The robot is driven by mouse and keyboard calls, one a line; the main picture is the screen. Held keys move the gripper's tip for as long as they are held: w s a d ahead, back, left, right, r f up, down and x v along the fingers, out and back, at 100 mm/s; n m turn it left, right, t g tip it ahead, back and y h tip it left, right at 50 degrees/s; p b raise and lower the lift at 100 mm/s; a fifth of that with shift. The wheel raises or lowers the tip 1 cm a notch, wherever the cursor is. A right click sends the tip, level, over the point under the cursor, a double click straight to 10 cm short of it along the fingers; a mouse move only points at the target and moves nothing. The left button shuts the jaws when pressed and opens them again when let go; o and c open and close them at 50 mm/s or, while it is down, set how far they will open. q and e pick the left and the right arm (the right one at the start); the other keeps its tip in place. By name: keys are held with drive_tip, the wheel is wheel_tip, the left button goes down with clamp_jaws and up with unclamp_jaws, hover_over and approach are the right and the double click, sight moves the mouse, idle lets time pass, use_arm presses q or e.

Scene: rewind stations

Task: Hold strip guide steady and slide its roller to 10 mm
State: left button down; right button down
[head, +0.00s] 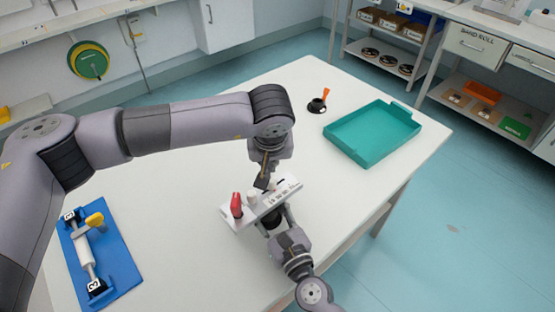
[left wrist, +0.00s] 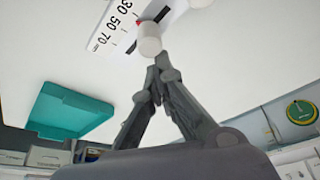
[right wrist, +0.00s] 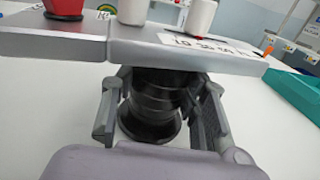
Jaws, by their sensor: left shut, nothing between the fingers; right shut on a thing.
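The strip guide (head: 289,186) is a pale plate with a red knob (head: 237,205) and a printed millimetre scale, on a black round stem (right wrist: 152,100). Two white cylinders stand on it in the right wrist view. One, the roller (right wrist: 199,17), has a red mark by the scale, seemingly around 30; the exact reading is unclear. The roller also shows in the left wrist view (left wrist: 150,40). My left gripper (left wrist: 163,63) is shut and empty, its tips close beside the roller; contact is unclear. My right gripper (right wrist: 160,108) is shut on the stem under the plate.
A teal tray (head: 337,133) and a black holder with an orange handle (head: 317,105) are at the table's far right. A blue board (head: 122,270) with a white roller fixture lies at the left. The white table (head: 180,215) is clear between.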

use_arm(q)
drive_tip(key=shift+s+a, duration=0.9)
drive_tip(key=shift+a, duration=0.1)
drive_tip(key=w, duration=0.5)
drive_tip(key=v, duration=1)
drive_tip(key=shift+s, duration=0.35)
use_arm(e)
drive_tip(key=c, duration=0.9)
unclamp_jaws()
drive_tip(key=shift+o, duration=0.2)
